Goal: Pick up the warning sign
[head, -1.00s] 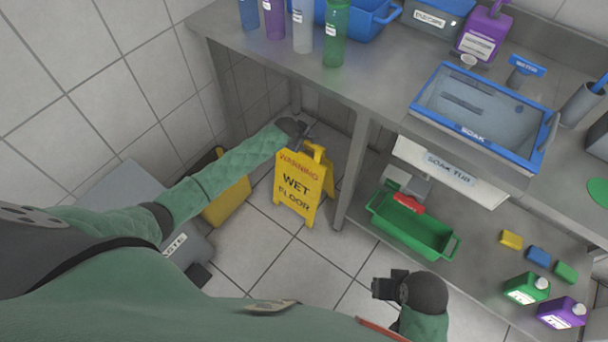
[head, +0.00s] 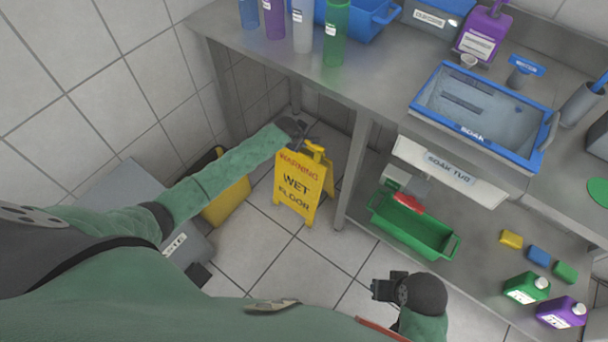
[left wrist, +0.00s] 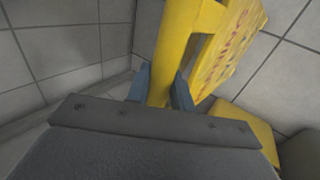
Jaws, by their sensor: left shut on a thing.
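The yellow warning sign (head: 298,186), marked "WARNING WET FLOOR", stands upright in the head view, beside the front leg of the steel table. My left gripper (head: 305,137) reaches its top from behind and left. In the left wrist view my left gripper (left wrist: 161,92) has its two blue-grey fingers on either side of the sign's yellow top bar (left wrist: 168,62), shut on it. The sign's printed panel (left wrist: 230,45) hangs to the right there. My right gripper (head: 384,288) is at the bottom centre of the head view, away from the sign; its jaws are too small to judge.
A steel table (head: 270,65) with bottles and a blue soak tub (head: 483,115) stands above and right of the sign. Its leg (head: 354,165) is close by. A green crate (head: 412,228) is on the lower shelf. A yellow bin (head: 228,200) and a grey bin (head: 120,190) stand left.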

